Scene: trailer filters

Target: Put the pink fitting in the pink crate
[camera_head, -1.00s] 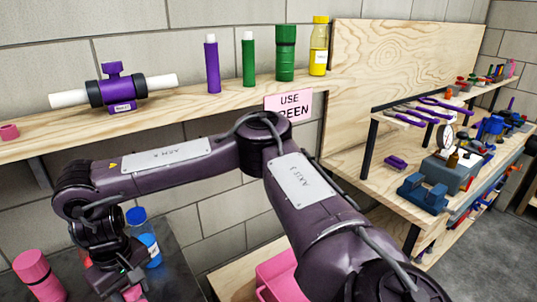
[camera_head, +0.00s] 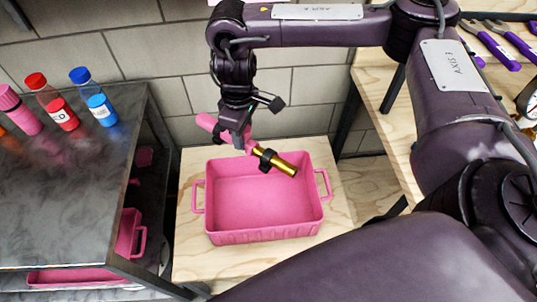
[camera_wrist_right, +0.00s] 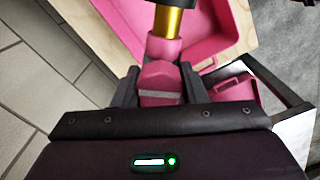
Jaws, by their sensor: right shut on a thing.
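The pink fitting (camera_head: 208,123) is a pink tube with a black collar and a brass-coloured end (camera_head: 284,166). My right gripper (camera_head: 235,137) is shut on its pink part and holds it tilted, brass end lower and to the right. In the right wrist view the fitting (camera_wrist_right: 162,72) sits between the fingers (camera_wrist_right: 161,92). The pink crate (camera_head: 265,233) stands empty on a wooden surface. The brass end shows over the crate's back part; the pink end reaches left past its back edge. My left gripper is not in view.
A dark metal table (camera_head: 60,215) at left carries a red-capped bottle (camera_head: 62,113), a blue-capped bottle (camera_head: 100,108) and a pink bottle (camera_head: 18,112). Other pink bins (camera_head: 129,235) sit below it. A wooden bench (camera_head: 375,85) with purple-handled tools stands at right.

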